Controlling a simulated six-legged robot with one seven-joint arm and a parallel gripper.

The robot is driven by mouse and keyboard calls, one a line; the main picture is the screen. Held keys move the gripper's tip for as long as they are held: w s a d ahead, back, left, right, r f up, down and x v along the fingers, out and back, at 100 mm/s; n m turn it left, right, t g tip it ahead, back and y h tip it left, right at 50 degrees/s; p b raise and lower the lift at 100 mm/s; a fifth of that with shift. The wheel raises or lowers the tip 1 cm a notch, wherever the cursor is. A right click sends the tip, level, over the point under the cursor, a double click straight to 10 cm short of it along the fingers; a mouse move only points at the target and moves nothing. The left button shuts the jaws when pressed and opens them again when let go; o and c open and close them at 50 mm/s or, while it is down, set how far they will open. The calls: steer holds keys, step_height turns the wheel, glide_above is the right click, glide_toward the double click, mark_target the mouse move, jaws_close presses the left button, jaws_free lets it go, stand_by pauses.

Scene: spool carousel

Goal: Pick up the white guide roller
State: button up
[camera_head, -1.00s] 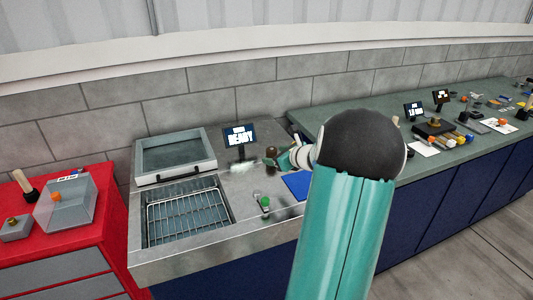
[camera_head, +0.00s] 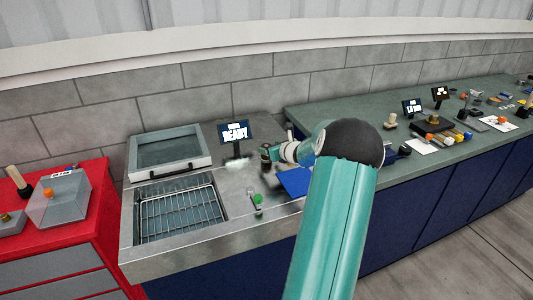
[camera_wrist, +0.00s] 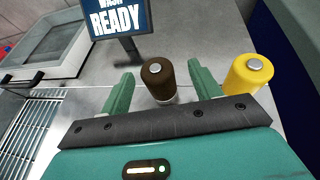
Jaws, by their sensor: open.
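I cannot make out a white guide roller for certain in either view. In the wrist view, a dark brown cylinder (camera_wrist: 158,80) with a silver top stands upright between the spread fingers of my gripper (camera_wrist: 160,92); a pale band shows at its foot. No clear grip on it shows. A yellow cylinder (camera_wrist: 247,75) with a silver top stands just outside the right finger. In the head view, my gripper (camera_head: 273,154) is low over the steel counter, and the brown cylinder (camera_head: 265,150) shows small beside it. My arm hides part of the counter there.
A screen reading READY (camera_head: 235,132) stands behind the gripper. A wire-rack basin (camera_head: 180,212) and a lidded tray (camera_head: 170,155) lie to the left. A blue mat (camera_head: 296,181) and a green-topped item (camera_head: 257,199) lie in front. A green bench (camera_head: 450,140) holds several small items.

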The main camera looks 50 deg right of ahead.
mark_target(264, 146)
steer(key=x, duration=0.4)
steer(key=shift+w+a+f, duration=0.15)
steer(key=shift+w+f, duration=0.1)
steer(key=shift+w, duration=0.1)
steer(key=shift+c, duration=0.2)
steer(key=c, duration=1.1)
steer(key=shift+r, duration=0.15)
steer(key=shift+r, duration=0.65)
steer(key=s+a+r, duration=0.2)
steer(key=a+r, duration=0.1)
steer(key=a, duration=0.1)
steer(key=s+a+r, duration=0.2)
steer(key=a+r, duration=0.2)
steer(key=s+a+r, duration=0.2)
steer(key=a+r, duration=0.2)
steer(key=shift+s+a+r, duration=0.15)
steer(key=shift+s+r, duration=0.05)
steer(key=shift+s, duration=0.15)
